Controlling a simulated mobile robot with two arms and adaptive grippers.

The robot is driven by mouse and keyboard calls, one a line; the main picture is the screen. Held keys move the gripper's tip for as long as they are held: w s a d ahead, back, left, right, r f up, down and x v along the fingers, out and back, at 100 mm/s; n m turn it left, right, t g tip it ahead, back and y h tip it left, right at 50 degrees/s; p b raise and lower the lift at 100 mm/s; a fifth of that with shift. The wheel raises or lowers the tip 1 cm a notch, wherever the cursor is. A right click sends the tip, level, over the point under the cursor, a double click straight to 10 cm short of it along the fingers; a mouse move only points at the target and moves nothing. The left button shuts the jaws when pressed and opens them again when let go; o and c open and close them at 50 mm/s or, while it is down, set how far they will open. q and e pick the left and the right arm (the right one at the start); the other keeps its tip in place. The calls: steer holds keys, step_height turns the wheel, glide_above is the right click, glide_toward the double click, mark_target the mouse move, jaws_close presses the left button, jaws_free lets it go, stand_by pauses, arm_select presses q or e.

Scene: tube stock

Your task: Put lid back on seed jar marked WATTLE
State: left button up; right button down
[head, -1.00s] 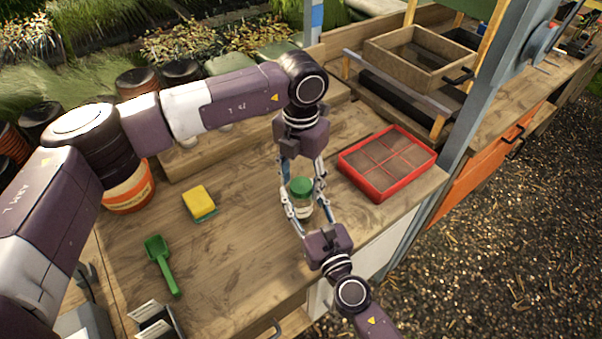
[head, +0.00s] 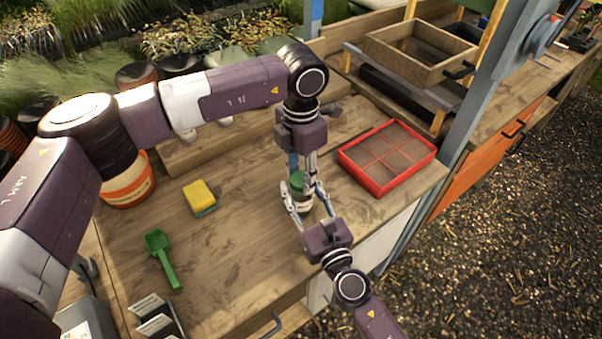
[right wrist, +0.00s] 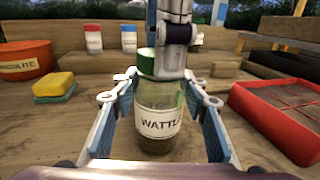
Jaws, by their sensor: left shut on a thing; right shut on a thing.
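The glass seed jar (head: 303,207) stands upright on the bench. Its WATTLE label shows in the right wrist view, where the jar (right wrist: 158,125) has dark contents low inside. The green lid (head: 297,180) is at the jar's mouth; it also shows in the right wrist view (right wrist: 146,63), partly hidden by a left finger. I cannot tell whether it is fully seated. My left gripper (head: 304,175) points down from above and is shut on the lid. My right gripper (head: 306,197) reaches in from the front, shut on the jar body.
A red divided tray (head: 352,178) lies right of the jar. A yellow sponge (head: 199,195) and green scoop (head: 162,258) lie left. An orange tub (head: 128,188) stands farther left. Red- and blue-lidded jars (right wrist: 93,40) stand on the shelf behind.

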arm_select(q)
steer(key=m, duration=0.3)
steer(key=o, duration=1.4)
steer(key=shift+c, duration=0.2)
steer(key=shift+r, duration=0.15)
step_height(320, 180, up, 12)
arm_select(e)
steer(key=c, duration=1.1)
jaws_free()
steer(key=v, duration=1.2)
